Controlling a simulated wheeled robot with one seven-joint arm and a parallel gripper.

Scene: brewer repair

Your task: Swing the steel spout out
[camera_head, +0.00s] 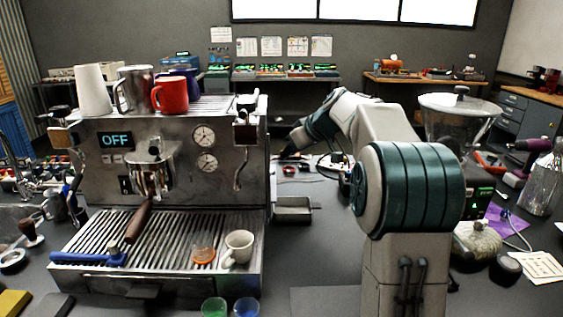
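The espresso machine (120,185) stands at the left of the bench, with its display reading OFF. A thin curved steel spout (240,165) hangs down the right part of its front panel, close to the panel. My arm reaches out from the right. My gripper (287,154) is small and dark in this view, just right of the machine's right side and apart from the spout. Its fingertips are too small and dark to show whether they are open.
A portafilter (140,219) juts forward from the machine. A white cup (238,247) and an orange ring (203,254) sit on the drip tray (150,238). A red mug (171,96) stands on top. A metal box (293,210) lies right of the machine.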

